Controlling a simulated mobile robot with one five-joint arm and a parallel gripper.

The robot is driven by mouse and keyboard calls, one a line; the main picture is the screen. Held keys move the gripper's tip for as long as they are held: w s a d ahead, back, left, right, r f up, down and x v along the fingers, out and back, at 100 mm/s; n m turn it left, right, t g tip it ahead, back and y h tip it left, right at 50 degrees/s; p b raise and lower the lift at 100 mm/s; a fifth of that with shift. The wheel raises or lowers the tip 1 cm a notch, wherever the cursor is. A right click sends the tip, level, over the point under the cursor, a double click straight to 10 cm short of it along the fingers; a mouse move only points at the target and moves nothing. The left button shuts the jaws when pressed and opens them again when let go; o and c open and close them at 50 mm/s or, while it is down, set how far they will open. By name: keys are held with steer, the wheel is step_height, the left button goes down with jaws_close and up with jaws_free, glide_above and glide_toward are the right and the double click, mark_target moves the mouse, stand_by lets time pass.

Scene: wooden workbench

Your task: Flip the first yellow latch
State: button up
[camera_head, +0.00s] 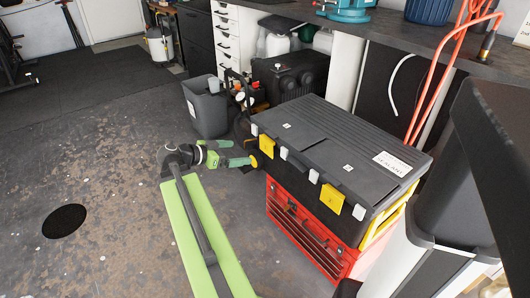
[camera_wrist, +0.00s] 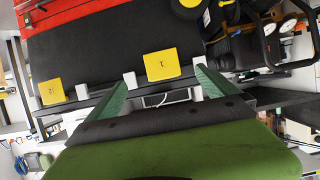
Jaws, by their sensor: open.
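A black toolbox (camera_head: 330,140) with a ribbed lid sits on a red tool chest (camera_head: 300,235). Its front carries two yellow latches, one on the left (camera_head: 267,145) and one on the right (camera_head: 332,198). In the wrist view the latch marked 1 (camera_wrist: 161,65) lies in front of my gripper, between the lines of its fingers, and the other latch (camera_wrist: 52,92) is off to the left. My gripper (camera_head: 250,160) is near the toolbox's left front corner. In the wrist view its two green fingers (camera_wrist: 161,80) are apart, with nothing held; contact with the latch cannot be told.
White blocks sit beside the latches, one (camera_wrist: 197,92) near the right finger. A grey bin (camera_head: 206,108) and a black case (camera_head: 290,75) stand behind. A dark bin (camera_head: 455,170) is close on the right. The floor (camera_head: 110,170) at left is open.

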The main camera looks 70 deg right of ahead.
mark_target(266, 151)
steer(key=b+x, duration=0.4)
steer(key=x, duration=0.9)
steer(key=shift+s+d+f, duration=0.15)
steer(key=shift+d+f, duration=0.05)
steer(key=shift+d, duration=0.05)
